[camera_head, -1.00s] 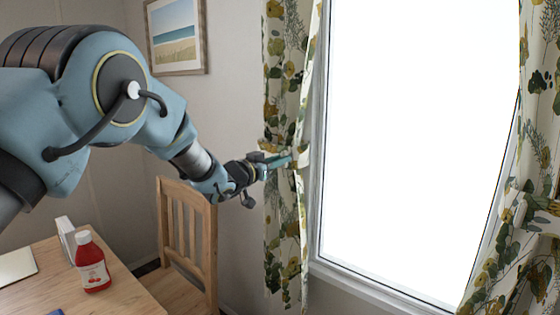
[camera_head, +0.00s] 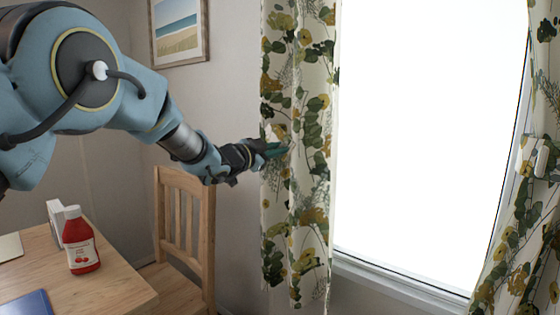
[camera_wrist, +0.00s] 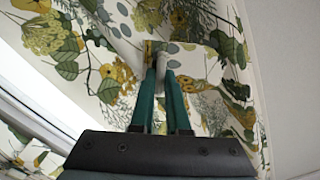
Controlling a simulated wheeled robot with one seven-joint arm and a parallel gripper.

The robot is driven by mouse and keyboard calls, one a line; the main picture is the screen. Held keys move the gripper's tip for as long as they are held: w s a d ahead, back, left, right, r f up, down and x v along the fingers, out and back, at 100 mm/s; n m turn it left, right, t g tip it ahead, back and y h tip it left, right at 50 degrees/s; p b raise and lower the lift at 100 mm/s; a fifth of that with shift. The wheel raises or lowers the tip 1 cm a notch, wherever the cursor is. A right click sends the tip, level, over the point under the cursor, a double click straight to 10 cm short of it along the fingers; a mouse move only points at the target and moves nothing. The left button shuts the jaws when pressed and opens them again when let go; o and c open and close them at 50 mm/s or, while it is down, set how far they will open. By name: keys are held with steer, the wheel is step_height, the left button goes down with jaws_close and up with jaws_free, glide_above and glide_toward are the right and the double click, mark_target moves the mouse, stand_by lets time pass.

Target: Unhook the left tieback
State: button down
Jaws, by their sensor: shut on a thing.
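The left curtain (camera_head: 312,190), cream with green and yellow leaf print, hangs almost straight at the left side of the window. My gripper (camera_head: 281,149) is at the curtain's left part, about mid-height. In the wrist view my gripper (camera_wrist: 162,78) has its two teal fingers close together on the left tieback (camera_wrist: 192,62), a band that seems to have the same leaf print. A pale piece shows between the fingertips. The tieback's far end and its wall hook are not clear. In the head view the tieback cannot be told from the curtain.
The right curtain (camera_head: 510,245) is drawn aside by a pale tieback (camera_head: 536,155). A wooden chair (camera_head: 185,225) stands below my arm. A table (camera_head: 110,275) at lower left holds a red bottle (camera_head: 81,243). A framed picture (camera_head: 180,30) hangs on the wall.

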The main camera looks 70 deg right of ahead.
steer(key=shift+w+d+f+m+b, duration=0.25)
steer(key=shift+w+f+m+b, duration=0.45)
steer(key=shift+m+b, duration=0.7)
steer(key=shift+w+d+f+m+b, duration=0.2)
steer(key=shift+w+f+m+b, duration=0.25)
steer(key=shift+w+m+b, duration=0.65)
steer(key=shift+w+d+f+m+b, duration=0.25)
steer(key=shift+w+f+m+b, duration=0.3)
steer(key=shift+m+b, duration=1.1)
